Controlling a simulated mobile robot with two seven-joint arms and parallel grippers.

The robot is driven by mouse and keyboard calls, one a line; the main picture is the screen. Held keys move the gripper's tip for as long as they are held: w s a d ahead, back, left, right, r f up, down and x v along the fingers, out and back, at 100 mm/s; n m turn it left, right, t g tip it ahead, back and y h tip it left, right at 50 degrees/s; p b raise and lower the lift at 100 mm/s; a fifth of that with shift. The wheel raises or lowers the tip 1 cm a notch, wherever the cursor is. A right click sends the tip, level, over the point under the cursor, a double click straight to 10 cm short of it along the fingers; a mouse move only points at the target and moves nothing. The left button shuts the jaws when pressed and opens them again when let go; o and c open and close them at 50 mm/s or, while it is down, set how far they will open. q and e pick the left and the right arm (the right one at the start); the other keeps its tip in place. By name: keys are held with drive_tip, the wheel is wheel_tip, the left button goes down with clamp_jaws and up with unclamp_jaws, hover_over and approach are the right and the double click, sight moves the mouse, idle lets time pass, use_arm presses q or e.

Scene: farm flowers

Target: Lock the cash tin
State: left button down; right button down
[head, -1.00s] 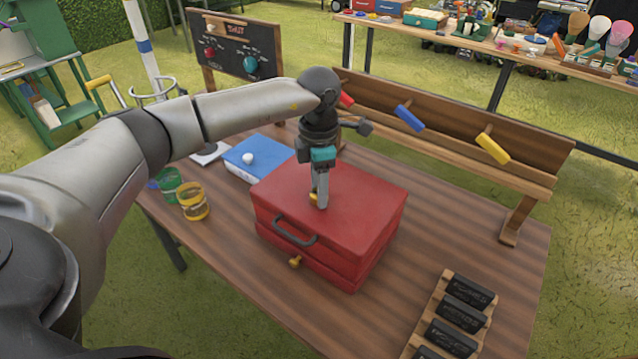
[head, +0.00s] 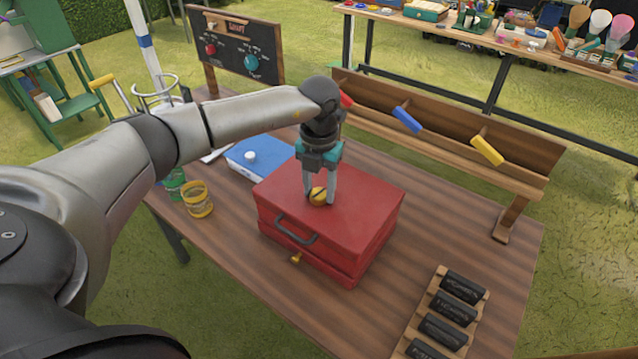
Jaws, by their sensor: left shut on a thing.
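The red cash tin (head: 365,208) stands on the wooden table with its lid down. It has a dark carrying handle (head: 296,231) on its front. A small brass key or knob (head: 296,258) sticks out of the front below the handle. My left gripper (head: 318,197) is over the tin's lid, pointing down, shut on a round yellow knob (head: 319,195) at the lid top. Whether the knob is fixed to the lid I cannot tell. My right gripper is not in view.
A yellow jar (head: 197,200) and a blue book (head: 258,158) are left of the tin. A rack of black blocks (head: 442,330) lies front right. A wooden rail with coloured pegs (head: 487,151) stands behind. Table between tin and rack is clear.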

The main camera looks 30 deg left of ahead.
sight(319, 193)
use_arm(q)
drive_tip(key=shift+r+n+p, duration=0.1)
drive_tip(key=shift+n+p, duration=0.2)
drive_tip(key=shift+n, duration=0.6)
drive_tip(key=shift+c, duration=1.7)
unclamp_jaws()
wheel_tip(319, 193, up, 15)
